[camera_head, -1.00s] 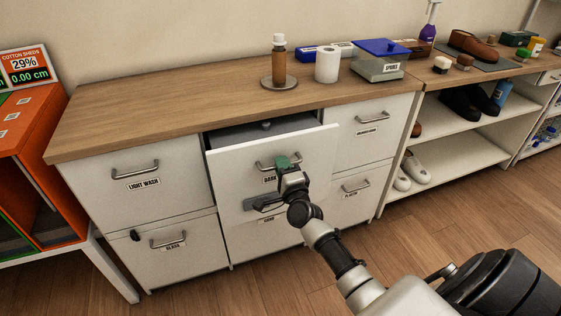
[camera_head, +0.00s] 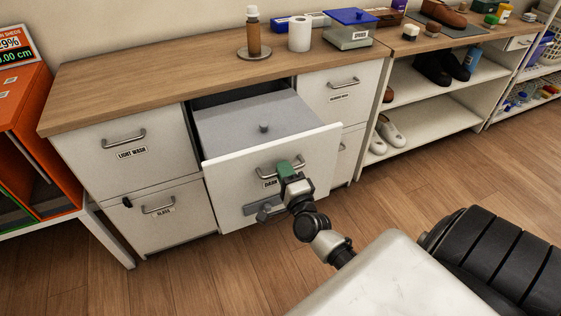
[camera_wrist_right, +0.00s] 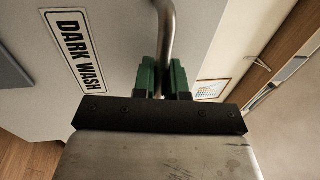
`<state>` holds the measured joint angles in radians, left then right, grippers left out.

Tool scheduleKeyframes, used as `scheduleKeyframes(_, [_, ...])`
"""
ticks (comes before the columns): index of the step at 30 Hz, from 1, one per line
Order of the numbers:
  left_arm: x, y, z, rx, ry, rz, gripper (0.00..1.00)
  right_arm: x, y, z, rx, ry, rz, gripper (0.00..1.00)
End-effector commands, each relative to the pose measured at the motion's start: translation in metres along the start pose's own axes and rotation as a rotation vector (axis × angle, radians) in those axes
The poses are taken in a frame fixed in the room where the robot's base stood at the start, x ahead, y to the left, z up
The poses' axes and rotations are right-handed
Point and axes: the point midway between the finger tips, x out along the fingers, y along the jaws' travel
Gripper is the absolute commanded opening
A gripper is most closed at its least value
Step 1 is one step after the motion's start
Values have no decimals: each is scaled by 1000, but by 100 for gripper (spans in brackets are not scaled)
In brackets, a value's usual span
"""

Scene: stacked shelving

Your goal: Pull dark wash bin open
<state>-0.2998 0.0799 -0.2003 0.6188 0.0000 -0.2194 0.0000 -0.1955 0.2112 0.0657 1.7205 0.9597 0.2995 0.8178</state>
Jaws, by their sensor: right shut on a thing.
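The dark wash bin (camera_head: 235,180) is a white drawer front in the middle of the cabinet's upper row, standing well out from the cabinet. A grey lid (camera_head: 240,118) with a small knob covers its inside. My right gripper (camera_head: 284,168) is shut on its metal handle (camera_head: 265,172). In the right wrist view the green fingers (camera_wrist_right: 161,80) close around the handle bar (camera_wrist_right: 165,35), beside the DARK WASH label (camera_wrist_right: 75,48). The label is partly hidden by the gripper in the head view. My left gripper is not in view.
The light wash bin (camera_head: 125,158) and glass bin (camera_head: 160,225) are shut at the left. On the wooden top (camera_head: 170,75) stand a brown bottle (camera_head: 253,32), a white roll (camera_head: 300,35) and a blue-lidded container (camera_head: 348,35). Wood floor (camera_head: 430,185) in front is clear.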

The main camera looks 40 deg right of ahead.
Motion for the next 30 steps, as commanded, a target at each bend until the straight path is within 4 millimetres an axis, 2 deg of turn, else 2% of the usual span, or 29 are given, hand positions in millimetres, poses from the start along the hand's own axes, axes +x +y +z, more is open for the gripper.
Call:
scheduleKeyframes(11, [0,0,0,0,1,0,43,-2,1,0,1,-2,2,0])
scheduleKeyframes(12, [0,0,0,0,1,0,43,-2,1,0,1,-2,2,15])
scheduleKeyframes(16, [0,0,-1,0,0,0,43,-2,0,0,0,-1,1,35])
scheduleKeyframes(25, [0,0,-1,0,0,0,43,-3,0,0,0,-1,1,36])
scheduleKeyframes(30, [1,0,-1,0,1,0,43,-22,1,0,-1,-1,3,36])
